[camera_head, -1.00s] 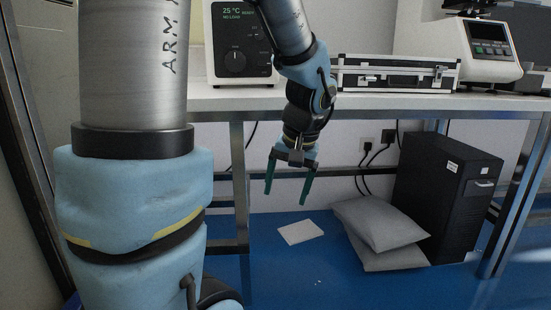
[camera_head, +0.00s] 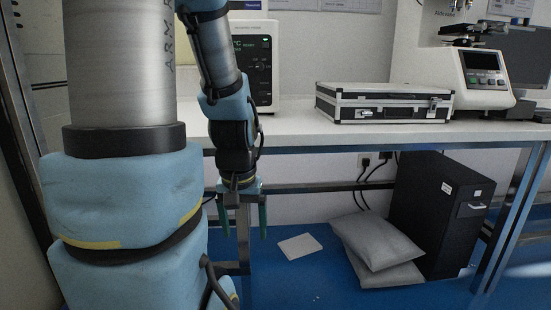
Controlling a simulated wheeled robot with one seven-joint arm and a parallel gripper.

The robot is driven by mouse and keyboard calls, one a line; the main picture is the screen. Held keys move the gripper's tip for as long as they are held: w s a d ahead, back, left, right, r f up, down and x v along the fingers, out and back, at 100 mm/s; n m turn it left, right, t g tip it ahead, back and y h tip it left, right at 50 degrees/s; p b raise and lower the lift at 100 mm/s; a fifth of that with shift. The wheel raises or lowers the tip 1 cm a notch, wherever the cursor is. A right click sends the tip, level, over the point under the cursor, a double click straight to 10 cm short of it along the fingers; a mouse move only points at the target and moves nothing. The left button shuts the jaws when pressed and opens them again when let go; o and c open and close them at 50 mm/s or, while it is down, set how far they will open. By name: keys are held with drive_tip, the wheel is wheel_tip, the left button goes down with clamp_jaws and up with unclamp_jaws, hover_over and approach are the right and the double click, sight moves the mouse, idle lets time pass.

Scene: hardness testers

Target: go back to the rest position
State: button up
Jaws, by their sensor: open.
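My gripper (camera_head: 244,217) hangs pointing down in front of the table's front edge, left of the middle of the head view. Its two green fingers are apart, with nothing between them. My arm's wrist and forearm rise above it and cover part of the white instrument with a dark panel (camera_head: 262,62).
The white table (camera_head: 300,128) carries a black case with metal edges (camera_head: 385,103) and a hardness tester with a screen (camera_head: 482,75). Below are a black computer tower (camera_head: 432,210), grey cushions (camera_head: 375,245) and a white sheet (camera_head: 299,246) on the blue floor. A metal table leg (camera_head: 510,215) stands right.

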wheel_tip(320, 180, up, 30)
drive_tip(key=p, duration=2.8)
drive_tip(key=shift+r, duration=0.2)
